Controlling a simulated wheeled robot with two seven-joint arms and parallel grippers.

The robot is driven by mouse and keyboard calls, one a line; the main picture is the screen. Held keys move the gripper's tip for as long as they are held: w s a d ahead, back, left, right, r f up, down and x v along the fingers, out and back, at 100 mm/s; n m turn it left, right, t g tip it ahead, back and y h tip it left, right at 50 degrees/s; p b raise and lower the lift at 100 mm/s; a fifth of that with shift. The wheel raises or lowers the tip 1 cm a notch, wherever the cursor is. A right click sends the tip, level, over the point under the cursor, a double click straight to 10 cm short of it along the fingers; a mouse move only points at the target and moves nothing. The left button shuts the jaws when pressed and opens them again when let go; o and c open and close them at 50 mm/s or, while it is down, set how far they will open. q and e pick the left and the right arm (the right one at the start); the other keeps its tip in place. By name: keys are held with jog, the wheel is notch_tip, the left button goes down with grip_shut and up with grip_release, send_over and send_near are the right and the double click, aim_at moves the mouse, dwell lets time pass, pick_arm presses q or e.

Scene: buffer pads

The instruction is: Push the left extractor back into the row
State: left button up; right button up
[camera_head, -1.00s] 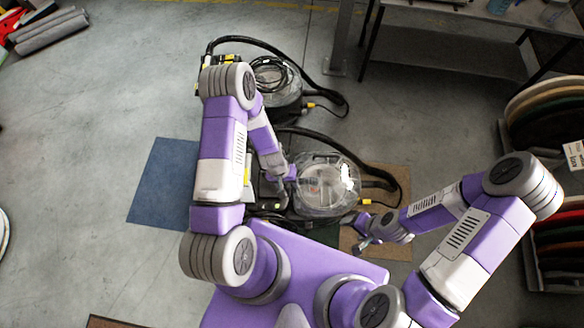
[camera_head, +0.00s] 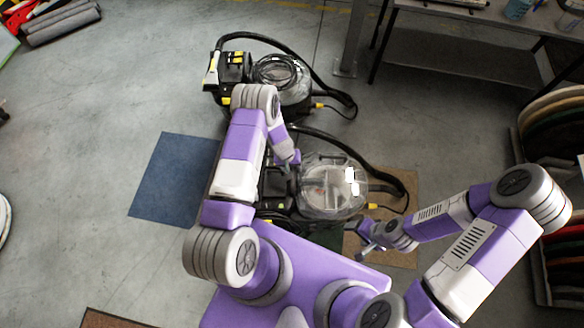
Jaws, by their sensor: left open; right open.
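Two black extractors with clear tanks and dark hoses stand on the floor. The nearer extractor (camera_head: 330,188) is right in front of my base, partly hidden by my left arm. The farther extractor (camera_head: 282,82) stands behind it, with yellow parts at its left end. My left gripper (camera_head: 291,160) is open, over the left part of the nearer extractor beside its clear tank; whether it touches cannot be told. My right gripper (camera_head: 368,246) is open and low, to the right of the nearer extractor, over the brown mat.
A blue mat (camera_head: 172,178) lies left of the nearer extractor, and a brown mat (camera_head: 405,190) lies under its right side. A metal table (camera_head: 450,60) stands at the back right. A rack of round pads (camera_head: 550,130) is at the right edge.

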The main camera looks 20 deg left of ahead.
pick_arm(q)
jog(key=shift+c, duration=0.2)
grip_shut()
jog(key=shift+a, duration=0.1)
